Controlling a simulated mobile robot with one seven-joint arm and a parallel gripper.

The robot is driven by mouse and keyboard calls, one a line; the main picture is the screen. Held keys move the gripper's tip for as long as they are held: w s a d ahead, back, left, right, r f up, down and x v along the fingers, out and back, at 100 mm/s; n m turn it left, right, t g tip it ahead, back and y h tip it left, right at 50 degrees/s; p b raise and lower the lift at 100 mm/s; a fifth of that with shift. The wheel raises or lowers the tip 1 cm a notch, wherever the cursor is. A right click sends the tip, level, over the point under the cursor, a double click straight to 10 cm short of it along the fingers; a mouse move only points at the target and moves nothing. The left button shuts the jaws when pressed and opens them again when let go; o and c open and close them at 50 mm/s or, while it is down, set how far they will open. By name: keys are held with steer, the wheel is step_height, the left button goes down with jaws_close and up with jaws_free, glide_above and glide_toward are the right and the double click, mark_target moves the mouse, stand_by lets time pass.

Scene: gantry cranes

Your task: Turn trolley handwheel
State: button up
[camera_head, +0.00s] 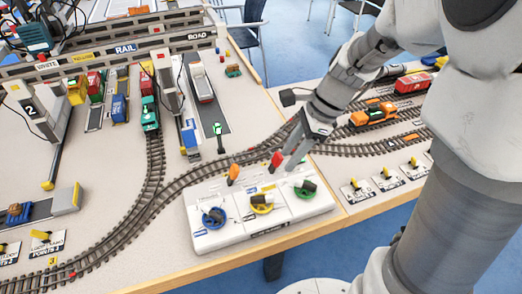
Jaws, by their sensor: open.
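A white control box (240,235) stands at the front edge of the table. It carries a blue handwheel (214,217), a yellow handwheel (261,204) and a green handwheel (305,189), each with a dark grip on top. Their labels are too small to read, so I cannot tell which one is the trolley handwheel. An orange lever (234,173) and a red lever (277,158) rise at the back of the box. My gripper (289,164) is open, pointing down by the red lever, behind and left of the green handwheel. I cannot tell whether it touches the lever.
Model railway tracks (152,195) curve behind the box. An orange locomotive (373,115) stands at the right. Several small yellow levers (387,173) line the right front edge. Gantry cranes (40,107) and containers stand at the back left.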

mark_target(261, 197)
steer(key=b+x, duration=0.4)
steer(key=x, duration=1.2)
jaws_close()
